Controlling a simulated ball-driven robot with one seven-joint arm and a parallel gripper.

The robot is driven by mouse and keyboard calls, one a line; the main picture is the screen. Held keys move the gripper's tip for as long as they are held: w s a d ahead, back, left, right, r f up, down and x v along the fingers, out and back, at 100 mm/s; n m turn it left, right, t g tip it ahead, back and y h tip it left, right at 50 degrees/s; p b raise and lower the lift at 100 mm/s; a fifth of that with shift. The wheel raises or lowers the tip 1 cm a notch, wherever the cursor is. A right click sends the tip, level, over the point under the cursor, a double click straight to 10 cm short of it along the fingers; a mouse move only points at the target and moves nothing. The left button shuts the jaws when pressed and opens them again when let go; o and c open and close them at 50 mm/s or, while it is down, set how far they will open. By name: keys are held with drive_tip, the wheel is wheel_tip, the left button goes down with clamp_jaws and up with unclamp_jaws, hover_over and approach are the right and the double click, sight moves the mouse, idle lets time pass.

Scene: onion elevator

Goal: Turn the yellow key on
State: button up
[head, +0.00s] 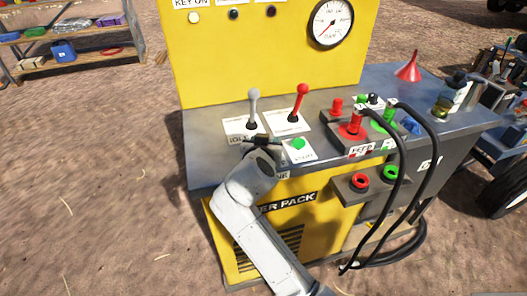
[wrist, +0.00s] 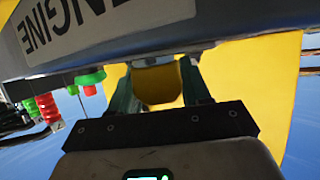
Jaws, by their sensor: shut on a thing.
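My gripper (head: 260,143) is at the front edge of the power pack's grey console (head: 205,150), just below the IDLE label. In the wrist view my gripper (wrist: 162,78) has its two dark fingers on either side of the rounded yellow key (wrist: 162,88), and it is shut on it. The key sits by a grey round part on the front, near the ENGINE label (wrist: 70,25). In the head view my gripper and arm hide the key. The KEY ON lamp (head: 194,17) looks pale yellow, while the lamps beside it are dark.
Above my gripper stand a grey lever (head: 253,105) and a red lever (head: 299,102). A green button (head: 298,144) is just right of it. Hose couplings with black hoses (head: 403,165) and a red funnel (head: 409,67) are further right. The ground at left is open.

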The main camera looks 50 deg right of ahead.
drive_tip(key=shift+f+m+g+b, duration=0.1)
drive_tip(key=shift+m+g+b, duration=0.4)
drive_tip(key=shift+g, duration=0.1)
drive_tip(key=shift+h, duration=0.3)
drive_tip(key=o, duration=1)
drive_tip(key=shift+c, duration=0.2)
drive_tip(key=shift+s, duration=0.1)
drive_tip(key=v, duration=1)
drive_tip(key=shift+a+r, duration=0.25)
drive_tip(key=shift+a, duration=0.1)
